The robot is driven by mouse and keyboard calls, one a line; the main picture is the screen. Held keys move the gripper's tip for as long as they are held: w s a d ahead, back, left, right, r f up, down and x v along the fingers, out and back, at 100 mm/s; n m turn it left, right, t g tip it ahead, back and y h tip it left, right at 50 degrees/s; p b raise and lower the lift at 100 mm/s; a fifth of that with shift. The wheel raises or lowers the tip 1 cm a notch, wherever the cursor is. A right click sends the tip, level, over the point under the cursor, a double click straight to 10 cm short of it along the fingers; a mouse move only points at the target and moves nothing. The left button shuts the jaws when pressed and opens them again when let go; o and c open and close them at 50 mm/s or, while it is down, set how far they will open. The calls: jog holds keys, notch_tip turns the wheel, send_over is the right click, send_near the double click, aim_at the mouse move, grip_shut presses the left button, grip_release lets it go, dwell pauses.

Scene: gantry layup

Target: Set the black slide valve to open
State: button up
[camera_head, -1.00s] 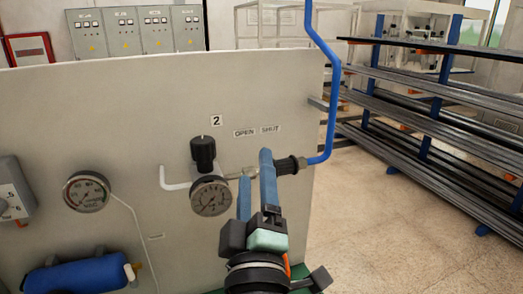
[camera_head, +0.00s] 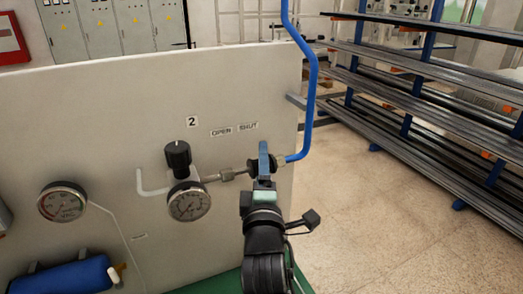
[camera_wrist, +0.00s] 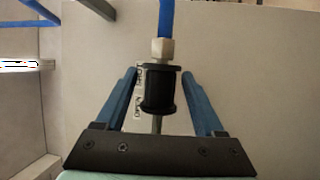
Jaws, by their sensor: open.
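The black slide valve (camera_wrist: 159,90) shows in the wrist view as a black spool-shaped sleeve between my two blue fingers. A pale hex fitting and blue tube lie above it there, a thin metal rod below. In the head view the valve (camera_head: 281,162) is partly hidden behind my gripper (camera_head: 264,151). It sits at the blue-tube end of the metal pipe, below and slightly right of the SHUT label (camera_head: 248,127). The OPEN label (camera_head: 221,132) is further left. My gripper (camera_wrist: 160,74) is open around the sleeve, with a gap visible on each side.
Left of the valve are a black knob (camera_head: 178,157) and a gauge (camera_head: 188,201) on the pale panel (camera_head: 90,120). The blue tube (camera_head: 312,100) rises just right of the valve. Shelving (camera_head: 420,95) stands behind right, with clear floor before it.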

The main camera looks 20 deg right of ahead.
jog(key=shift+x, duration=1.4)
grip_shut()
dwell(0.5)
